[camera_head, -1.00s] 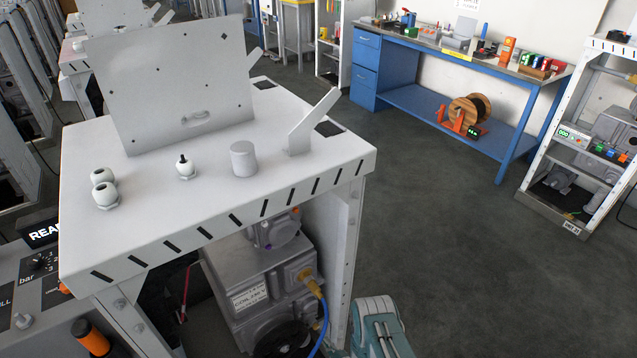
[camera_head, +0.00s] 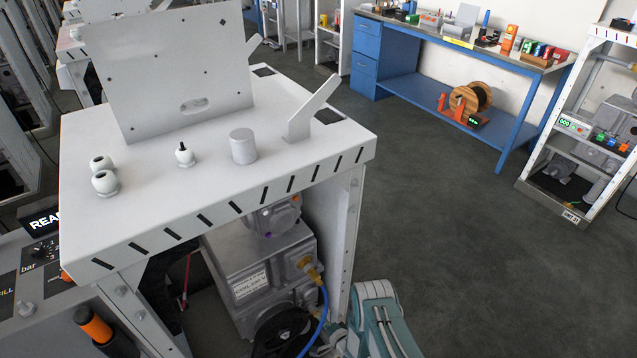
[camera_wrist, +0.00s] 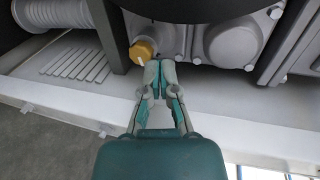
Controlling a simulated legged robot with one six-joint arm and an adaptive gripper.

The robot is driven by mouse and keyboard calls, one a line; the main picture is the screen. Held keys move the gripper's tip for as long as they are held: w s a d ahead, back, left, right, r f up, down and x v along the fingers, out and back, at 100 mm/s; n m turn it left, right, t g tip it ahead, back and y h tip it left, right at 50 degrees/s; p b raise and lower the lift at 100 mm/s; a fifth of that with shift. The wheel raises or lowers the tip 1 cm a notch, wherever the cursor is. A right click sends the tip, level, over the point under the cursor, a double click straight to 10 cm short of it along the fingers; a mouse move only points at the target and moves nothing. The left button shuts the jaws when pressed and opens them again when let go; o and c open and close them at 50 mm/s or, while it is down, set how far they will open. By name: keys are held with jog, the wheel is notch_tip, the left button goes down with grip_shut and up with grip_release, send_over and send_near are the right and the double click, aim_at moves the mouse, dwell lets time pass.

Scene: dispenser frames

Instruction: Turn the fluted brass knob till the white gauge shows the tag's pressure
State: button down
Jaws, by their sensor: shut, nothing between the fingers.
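A round brass-yellow knob (camera_wrist: 143,51) with a small pale mark shows in the wrist view on the grey machine's face; I cannot make out fluting. My gripper (camera_wrist: 160,68) is shut and empty, its teal-and-grey fingertips just right of and below the knob. I cannot tell whether they touch it. In the head view a brass fitting (camera_head: 309,268) with a blue hose sits on the grey machine under the white stand; I cannot tell if it is the same part. A pale label plate (camera_head: 249,285) on that machine is unreadable. I see no white gauge.
The white stand top (camera_head: 215,190) overhangs the machine, and its front right leg (camera_head: 353,235) is close to my arm. A pale ledge (camera_wrist: 85,105) runs below the machine in the wrist view. Open floor (camera_head: 440,220) lies to the right, before a blue bench (camera_head: 430,85).

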jog(key=shift+w+a, duration=0.6)
jog(key=shift+w, duration=0.3)
jog(key=shift+d+f, duration=0.1)
jog(key=shift+f, duration=0.15)
jog(key=shift+r, duration=0.15)
jog(key=shift+r, duration=0.2)
jog(key=v, duration=0.3)
jog(key=f+v, duration=0.1)
jog(key=v, duration=0.1)
jog(key=shift+s+d, duration=0.3)
jog(key=shift+s, duration=0.15)
